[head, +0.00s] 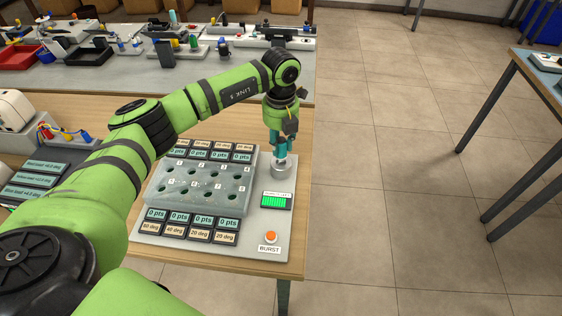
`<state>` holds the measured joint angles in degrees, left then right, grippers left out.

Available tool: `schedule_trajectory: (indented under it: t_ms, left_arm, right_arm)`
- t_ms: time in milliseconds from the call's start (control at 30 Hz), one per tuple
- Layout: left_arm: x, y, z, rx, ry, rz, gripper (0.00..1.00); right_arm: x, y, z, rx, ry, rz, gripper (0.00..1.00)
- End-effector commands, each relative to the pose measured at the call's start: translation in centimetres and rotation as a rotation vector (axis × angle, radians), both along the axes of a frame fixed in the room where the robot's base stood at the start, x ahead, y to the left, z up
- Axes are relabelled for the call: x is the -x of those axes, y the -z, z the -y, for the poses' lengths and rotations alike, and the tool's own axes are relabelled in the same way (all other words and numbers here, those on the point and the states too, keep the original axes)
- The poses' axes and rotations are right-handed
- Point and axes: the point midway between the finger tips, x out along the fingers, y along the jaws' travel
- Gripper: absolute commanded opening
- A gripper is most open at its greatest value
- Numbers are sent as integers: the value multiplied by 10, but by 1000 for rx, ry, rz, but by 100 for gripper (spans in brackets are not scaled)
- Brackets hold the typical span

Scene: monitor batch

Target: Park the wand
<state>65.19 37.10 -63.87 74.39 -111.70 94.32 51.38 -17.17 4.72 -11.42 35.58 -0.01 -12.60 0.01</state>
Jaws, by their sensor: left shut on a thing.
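My left gripper (283,138) points down over the right side of the grey board and is shut on the wand (281,157), a teal, upright piece with a paler lower end. The wand's lower end is at the mouth of a round metal holder (282,171). I cannot tell how deep it sits in the holder. The gripper hides much of the wand's upper part. My right gripper is not in view.
The board (263,222) carries a clear block (205,183) with several holes, rows of small displays, a green-lit display (276,201) and an orange BURST button (271,237). The table (299,130) ends just right of the board. A cluttered bench stands behind.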

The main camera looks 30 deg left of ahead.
Motion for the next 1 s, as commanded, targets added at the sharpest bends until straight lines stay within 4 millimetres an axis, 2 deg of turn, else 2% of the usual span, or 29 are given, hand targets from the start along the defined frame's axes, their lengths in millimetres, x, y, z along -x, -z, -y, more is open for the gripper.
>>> schedule_trajectory:
  t_ms: [1000]
  left_arm:
    - [0, 23, 0, 0, 0, 0, 0]
  right_arm:
    - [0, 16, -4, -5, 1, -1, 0]
